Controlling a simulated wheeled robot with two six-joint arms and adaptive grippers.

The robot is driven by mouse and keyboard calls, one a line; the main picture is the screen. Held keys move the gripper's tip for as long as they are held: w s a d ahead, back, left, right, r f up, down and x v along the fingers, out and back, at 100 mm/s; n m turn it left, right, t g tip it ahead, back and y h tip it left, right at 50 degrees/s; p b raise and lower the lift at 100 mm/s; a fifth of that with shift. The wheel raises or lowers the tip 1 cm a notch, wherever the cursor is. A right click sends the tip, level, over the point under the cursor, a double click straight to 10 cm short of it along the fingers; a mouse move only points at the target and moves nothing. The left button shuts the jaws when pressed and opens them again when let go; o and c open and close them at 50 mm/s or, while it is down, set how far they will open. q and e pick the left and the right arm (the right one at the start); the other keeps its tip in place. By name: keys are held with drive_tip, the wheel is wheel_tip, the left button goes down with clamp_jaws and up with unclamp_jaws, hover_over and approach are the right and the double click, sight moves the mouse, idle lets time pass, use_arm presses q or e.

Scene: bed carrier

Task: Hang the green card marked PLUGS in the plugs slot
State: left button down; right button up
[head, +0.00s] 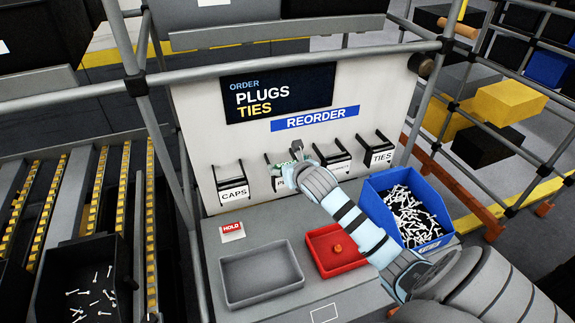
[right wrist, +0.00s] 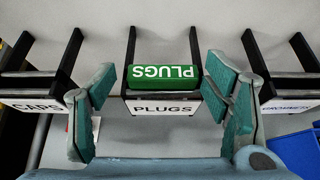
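The green card (right wrist: 163,77) marked PLUGS sits between the black side arms of the plugs slot (right wrist: 165,109), above its white label. Its lettering is upside down in the right wrist view. In the head view my right gripper (head: 295,158) is at the plugs slot (head: 279,184) and mostly covers it and the card. In the right wrist view my right gripper (right wrist: 160,90) is open, one finger on each side of the card. A gap shows at the left finger; the right finger is close to the card's edge, and touching cannot be told. My left gripper is out of view.
The caps slot (head: 233,193) is left of the plugs slot; the ties slot (head: 380,157) is farther right. Below are a grey tray (head: 262,294), a red tray (head: 322,266) with an orange piece, and a blue bin (head: 376,206) of white parts. A red HOLD card (head: 232,231) lies on the bench.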

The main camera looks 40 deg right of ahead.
drive_tip(key=shift+f, duration=0.25)
drive_tip(key=shift+s+d, duration=0.1)
drive_tip(key=shift+s, duration=0.1)
drive_tip(key=v, duration=1.2)
drive_tip(key=shift+w+r, duration=0.25)
drive_tip(key=shift+w, duration=0.05)
